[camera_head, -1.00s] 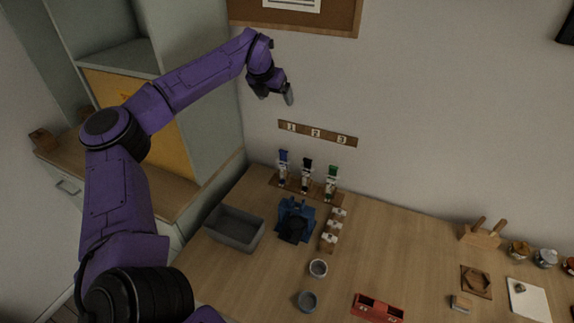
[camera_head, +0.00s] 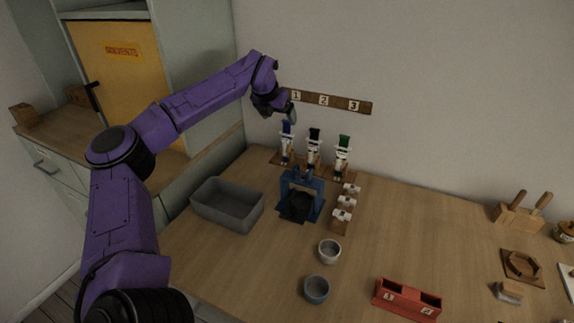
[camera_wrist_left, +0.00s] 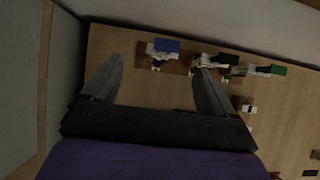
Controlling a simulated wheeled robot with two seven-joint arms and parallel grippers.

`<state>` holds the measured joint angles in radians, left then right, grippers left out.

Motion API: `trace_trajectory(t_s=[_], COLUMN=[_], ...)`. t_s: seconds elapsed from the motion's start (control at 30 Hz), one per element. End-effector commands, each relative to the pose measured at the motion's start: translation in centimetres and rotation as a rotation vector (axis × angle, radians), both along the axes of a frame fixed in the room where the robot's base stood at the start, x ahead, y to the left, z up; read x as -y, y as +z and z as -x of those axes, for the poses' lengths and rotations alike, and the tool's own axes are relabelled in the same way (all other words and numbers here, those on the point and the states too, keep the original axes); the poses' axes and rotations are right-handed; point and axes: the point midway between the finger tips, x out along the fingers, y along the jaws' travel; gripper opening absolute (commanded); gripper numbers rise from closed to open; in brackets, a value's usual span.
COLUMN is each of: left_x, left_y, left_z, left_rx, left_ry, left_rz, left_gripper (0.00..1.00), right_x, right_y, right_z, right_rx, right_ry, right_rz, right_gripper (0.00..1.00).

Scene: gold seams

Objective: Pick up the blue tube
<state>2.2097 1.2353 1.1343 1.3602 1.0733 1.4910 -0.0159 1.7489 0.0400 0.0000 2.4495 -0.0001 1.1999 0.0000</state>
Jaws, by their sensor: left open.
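The blue tube (camera_head: 287,128) stands upright at the left of a row of three on a wooden base at the back of the table. The tubes with a black top (camera_head: 314,134) and a green top (camera_head: 343,142) stand to its right. My left gripper (camera_head: 279,116) is open and empty, just above the blue tube's top. In the left wrist view, the blue top (camera_wrist_left: 166,45) shows between and beyond the two spread fingers (camera_wrist_left: 158,66). I cannot tell the exact gap to it. My right gripper is not in view.
A grey bin (camera_head: 227,205) and a blue stand with a black part (camera_head: 300,200) are in front of the tubes. Small white-topped blocks (camera_head: 344,205), two cups (camera_head: 329,250) and a red holder (camera_head: 406,299) lie nearer. The numbered strip (camera_head: 324,100) is on the wall behind.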

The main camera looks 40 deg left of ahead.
Motion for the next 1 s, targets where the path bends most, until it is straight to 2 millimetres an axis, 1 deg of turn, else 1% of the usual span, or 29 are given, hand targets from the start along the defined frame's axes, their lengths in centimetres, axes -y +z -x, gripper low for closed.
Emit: trace_trajectory(t_s=[0.03,0.1,0.17,0.3,0.47,0.6,0.7,0.8,0.97,1.0], left_x=[0.0,0.0,-0.1,-0.6,-0.8,-0.8,-1.1,-1.2,-1.2,-1.2], left_y=[-1.2,-1.6,-2.3,-4.3,-5.8,-7.7,-9.1,-9.7,-9.8,-9.8], left_z=[0.0,-0.2,-0.6,-2.0,-3.1,-4.7,-5.5,-5.9,-5.9,-5.9], left_rx=[0.002,0.0,-0.003,-0.003,-0.002,-0.004,-0.003,0.0,0.001,0.001], left_ry=[-0.001,-0.001,-0.002,0.001,-0.001,0.0,0.001,0.001,-0.001,-0.001], left_rz=[0.0,-0.001,0.0,0.0,-0.001,0.0,0.001,0.001,0.001,0.001], left_gripper=[0.87,0.87,0.87,0.87,0.87,0.87,0.87,0.87,0.87,0.84], right_x=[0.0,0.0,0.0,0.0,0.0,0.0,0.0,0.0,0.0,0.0], right_y=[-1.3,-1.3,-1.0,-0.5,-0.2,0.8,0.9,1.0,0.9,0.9], right_z=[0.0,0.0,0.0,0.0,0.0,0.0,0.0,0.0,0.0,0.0], right_rx=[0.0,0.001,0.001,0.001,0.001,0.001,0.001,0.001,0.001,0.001], right_ry=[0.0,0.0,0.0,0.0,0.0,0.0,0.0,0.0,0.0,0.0], right_rz=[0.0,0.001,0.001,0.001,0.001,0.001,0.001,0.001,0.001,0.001], right_gripper=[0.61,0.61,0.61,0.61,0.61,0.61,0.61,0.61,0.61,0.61])
